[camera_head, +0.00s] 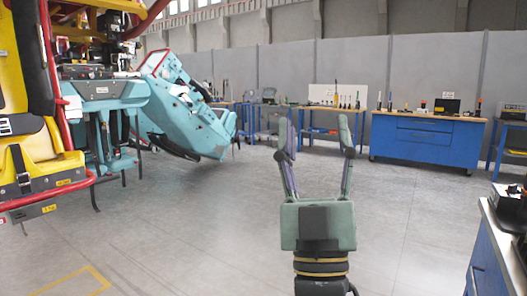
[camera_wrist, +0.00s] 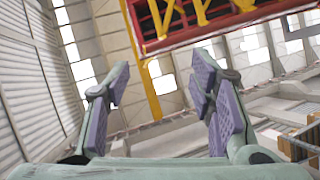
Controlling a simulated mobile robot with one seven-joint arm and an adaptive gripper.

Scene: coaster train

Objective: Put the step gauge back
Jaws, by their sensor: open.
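My gripper (camera_head: 316,138) is raised in front of me with its two fingers pointing up and spread wide. In the wrist view my gripper (camera_wrist: 160,88) also shows open, with nothing between the pads. I cannot pick out the step gauge in either view. Small tools stand on the far benches, too small to tell apart.
A blue workbench (camera_head: 422,148) stands at the back right, with smaller benches (camera_head: 320,134) along the wall. A near bench (camera_head: 488,262) is at the right edge. Yellow coaster seats (camera_head: 35,160) and a tilted teal car (camera_head: 188,112) are left. The middle floor is clear.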

